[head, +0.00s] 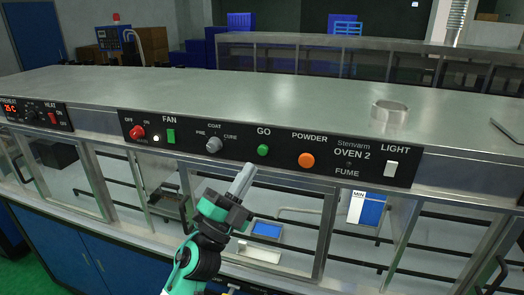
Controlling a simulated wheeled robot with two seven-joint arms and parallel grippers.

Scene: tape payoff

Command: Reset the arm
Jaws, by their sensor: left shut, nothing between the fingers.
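My left gripper (246,172) is shut and empty, its silver fingers pointing up and slightly right. Its tips appear just below and left of the green GO button (262,150) on the black control panel (330,150). I cannot tell whether they touch the panel. My teal and black left arm (203,250) rises from the bottom of the view, in front of the glazed oven front. My right gripper is not in view.
The panel also carries a red knob (137,132), a grey COAT knob (214,145), an orange POWDER button (306,160) and a white LIGHT switch (391,169). A metal ring (389,112) stands on the steel oven top (220,95). Metal window frames lie below the panel.

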